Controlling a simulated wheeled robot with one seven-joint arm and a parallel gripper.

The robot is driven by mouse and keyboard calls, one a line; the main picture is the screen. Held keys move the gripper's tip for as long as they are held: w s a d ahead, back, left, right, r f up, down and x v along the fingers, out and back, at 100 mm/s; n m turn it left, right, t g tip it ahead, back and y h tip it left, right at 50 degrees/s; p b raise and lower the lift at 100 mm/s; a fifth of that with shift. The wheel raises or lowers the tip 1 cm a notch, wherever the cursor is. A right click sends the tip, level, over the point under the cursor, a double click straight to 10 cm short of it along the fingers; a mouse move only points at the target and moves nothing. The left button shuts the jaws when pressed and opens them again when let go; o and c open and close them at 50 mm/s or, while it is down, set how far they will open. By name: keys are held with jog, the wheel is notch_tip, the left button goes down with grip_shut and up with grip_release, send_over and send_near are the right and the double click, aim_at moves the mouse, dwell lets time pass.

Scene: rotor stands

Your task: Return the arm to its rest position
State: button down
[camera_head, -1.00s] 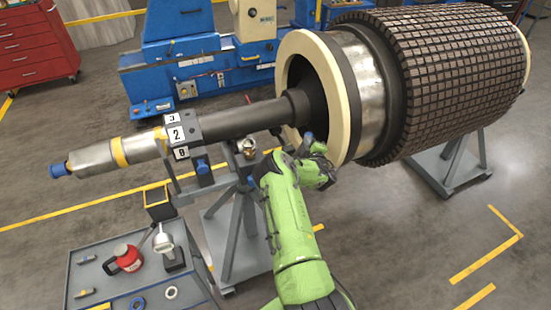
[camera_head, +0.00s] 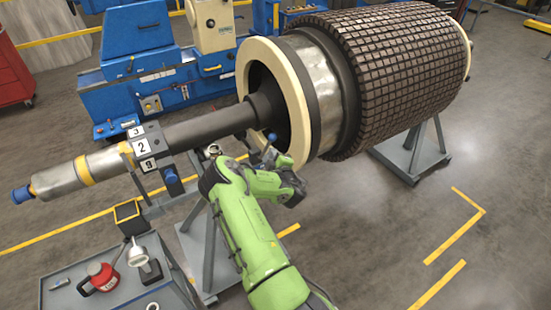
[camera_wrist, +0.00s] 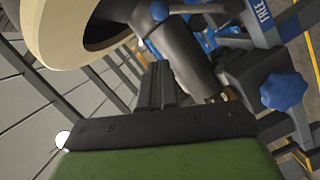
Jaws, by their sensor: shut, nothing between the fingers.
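My green arm (camera_head: 250,235) reaches up from the bottom of the head view and bends at its top, in front of the rotor's cream ring (camera_head: 293,100). In the head view the fingers cannot be made out clearly. In the wrist view my gripper (camera_wrist: 157,85) shows its dark fingers together, with nothing between them. Beyond them are the dark shaft (camera_wrist: 182,55), part of the cream ring (camera_wrist: 50,30) and a blue knob (camera_wrist: 283,90) to the right.
The large rotor (camera_head: 400,70) rests on grey stands (camera_head: 412,155). Its shaft (camera_head: 200,130) runs left over a support with number plates. Blue machinery (camera_head: 140,50) is behind. Floor at right is clear.

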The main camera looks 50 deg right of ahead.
jog(key=shift+v, duration=1.1)
jog(key=shift+s, duration=0.1)
